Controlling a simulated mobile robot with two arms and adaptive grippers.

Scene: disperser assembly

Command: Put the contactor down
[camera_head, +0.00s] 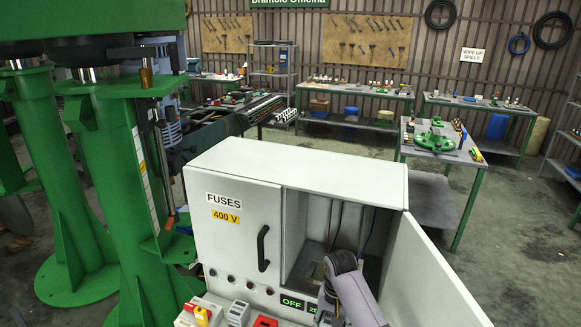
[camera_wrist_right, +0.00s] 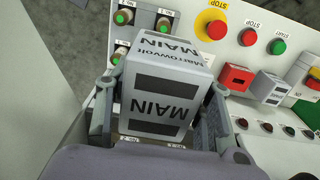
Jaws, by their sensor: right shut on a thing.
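The contactor (camera_wrist_right: 168,100) is a light grey box with MAIN printed on two faces and dark rectangular patches. In the right wrist view my right gripper (camera_wrist_right: 160,128) is shut on it, with one finger at each side. It is held in front of a light panel (camera_wrist_right: 220,60) with buttons, and it hides part of that panel. I cannot tell whether it touches the panel. In the head view my right arm reaches in front of the fuse cabinet (camera_head: 295,160), and the contactor cannot be made out there. My left gripper is not in view.
The cabinet's right door (camera_head: 430,265) stands open beside my right arm. A red emergency stop (camera_wrist_right: 211,25), a red block (camera_wrist_right: 236,78) and a grey block (camera_wrist_right: 269,88) sit on the panel right of the contactor. A green machine (camera_head: 120,170) fills the left.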

